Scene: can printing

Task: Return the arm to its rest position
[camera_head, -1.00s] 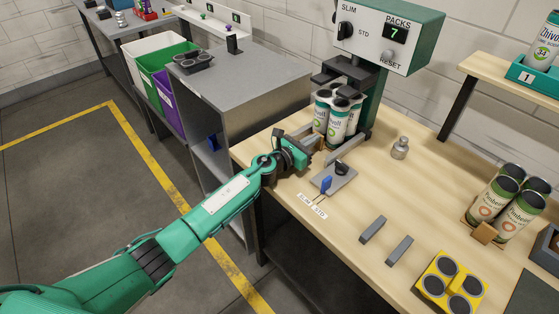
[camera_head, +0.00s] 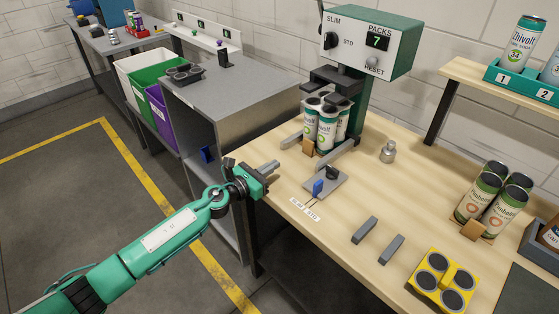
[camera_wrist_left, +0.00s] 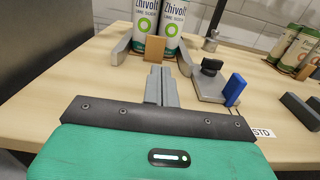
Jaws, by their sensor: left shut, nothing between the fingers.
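My left gripper (camera_head: 268,167) is shut and empty, in front of the wooden bench's left edge in the head view. Its closed fingers (camera_wrist_left: 160,86) also show in the left wrist view, pointing toward a pack of Zhivolt cans (camera_head: 324,124). The cans stand in the green packing machine (camera_head: 369,45), with a small brown block (camera_head: 309,146) at their front. The cans (camera_wrist_left: 158,20) and the brown block (camera_wrist_left: 155,49) are beyond the fingertips in the wrist view, apart from them. My right gripper is not in view.
A switch plate with a blue lever (camera_head: 318,188) lies right of the gripper. A grey cabinet (camera_head: 240,90) stands behind. The floor at left is open.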

